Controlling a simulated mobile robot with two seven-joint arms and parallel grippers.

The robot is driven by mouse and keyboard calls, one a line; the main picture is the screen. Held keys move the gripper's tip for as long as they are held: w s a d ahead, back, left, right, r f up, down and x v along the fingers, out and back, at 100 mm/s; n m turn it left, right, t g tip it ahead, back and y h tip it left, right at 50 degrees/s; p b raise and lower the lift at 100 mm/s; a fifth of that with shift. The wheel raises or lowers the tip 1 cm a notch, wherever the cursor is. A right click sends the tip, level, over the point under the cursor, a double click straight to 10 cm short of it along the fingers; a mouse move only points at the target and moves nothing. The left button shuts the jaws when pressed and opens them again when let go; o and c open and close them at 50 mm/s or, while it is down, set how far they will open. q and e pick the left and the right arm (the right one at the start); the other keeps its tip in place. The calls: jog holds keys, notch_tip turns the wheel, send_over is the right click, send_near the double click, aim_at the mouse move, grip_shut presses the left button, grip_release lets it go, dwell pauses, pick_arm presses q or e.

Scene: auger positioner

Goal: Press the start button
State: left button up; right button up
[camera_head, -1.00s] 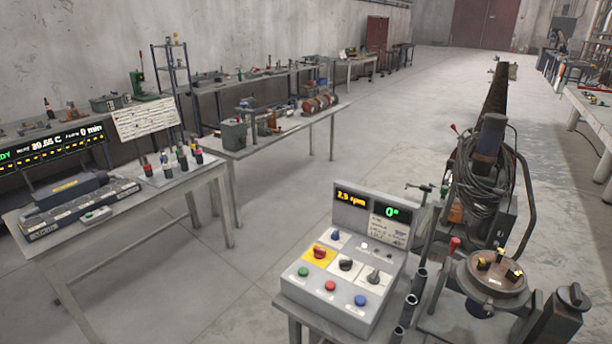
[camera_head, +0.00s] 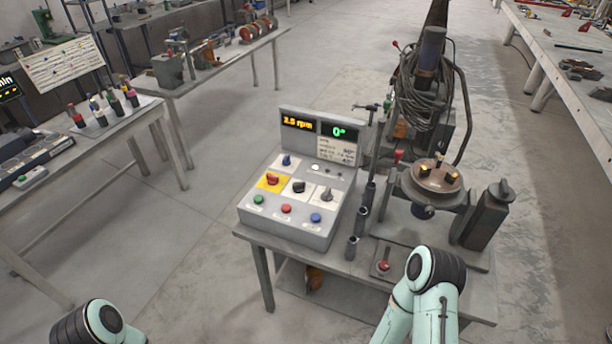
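The grey control box (camera_head: 300,230) stands on a small metal table in the middle of the head view. Its front panel carries a green button (camera_head: 258,199), a red button (camera_head: 286,208) and a blue button (camera_head: 315,217) in a row. The labels under them are too small to read, so I cannot tell which is marked start. Above them are a red knob on a yellow plate (camera_head: 271,179) and dark knobs. Displays read 2.5 rpm and 0°. Parts of both my arms show at the bottom edge, below the box, but neither gripper is in view.
Right of the box stand upright tubes (camera_head: 352,247), a red-topped control (camera_head: 382,266) and the positioner with its round plate (camera_head: 437,178). A left table (camera_head: 160,105) holds markers. A long bench (camera_head: 560,60) runs along the right. Floor left of the box is clear.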

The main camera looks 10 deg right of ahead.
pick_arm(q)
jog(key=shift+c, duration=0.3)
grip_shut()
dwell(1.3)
